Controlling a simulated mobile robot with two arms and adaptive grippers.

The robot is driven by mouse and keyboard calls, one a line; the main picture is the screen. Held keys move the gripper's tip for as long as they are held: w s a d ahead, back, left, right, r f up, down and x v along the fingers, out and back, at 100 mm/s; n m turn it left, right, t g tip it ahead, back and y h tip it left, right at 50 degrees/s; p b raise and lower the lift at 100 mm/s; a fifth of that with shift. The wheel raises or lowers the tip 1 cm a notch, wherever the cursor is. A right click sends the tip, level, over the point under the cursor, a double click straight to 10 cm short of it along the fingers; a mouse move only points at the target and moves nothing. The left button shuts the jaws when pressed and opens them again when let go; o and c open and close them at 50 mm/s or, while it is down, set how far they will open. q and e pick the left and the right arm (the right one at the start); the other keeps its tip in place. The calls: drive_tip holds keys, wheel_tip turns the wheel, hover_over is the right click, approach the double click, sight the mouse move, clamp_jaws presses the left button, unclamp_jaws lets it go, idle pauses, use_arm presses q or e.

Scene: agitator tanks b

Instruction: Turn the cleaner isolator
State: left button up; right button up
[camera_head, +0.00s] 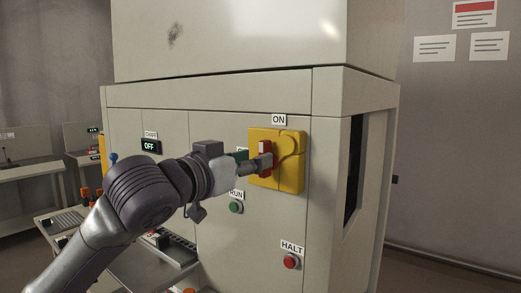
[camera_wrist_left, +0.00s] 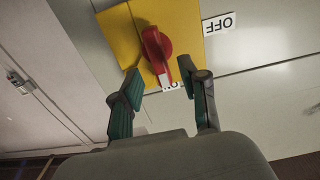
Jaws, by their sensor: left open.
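The cleaner isolator is a yellow box (camera_head: 290,172) on the cabinet's front panel, with a red handle (camera_head: 265,147). In the left wrist view the red handle (camera_wrist_left: 155,46) stands out from the yellow plate (camera_wrist_left: 122,30), its narrow end pointing toward a partly hidden label (camera_wrist_left: 172,87). My left gripper (camera_head: 262,160) is in front of the isolator and hides part of the handle. Its fingers in the left wrist view (camera_wrist_left: 160,82) are open, apart, around the handle's narrow end. I cannot tell whether they touch it. My right gripper is out of view.
An ON label (camera_head: 279,119) sits above the isolator; an OFF label (camera_wrist_left: 218,23) shows in the wrist view. A green RUN button (camera_head: 236,207) and red HALT button (camera_head: 290,262) are below. A CHAFF display reading OFF (camera_head: 149,147) is left. Benches stand farther left.

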sight(276, 155)
use_arm(q)
drive_tip(key=shift+p+x, duration=0.3)
drive_tip(key=shift+x, duration=1.25)
clamp_jaws()
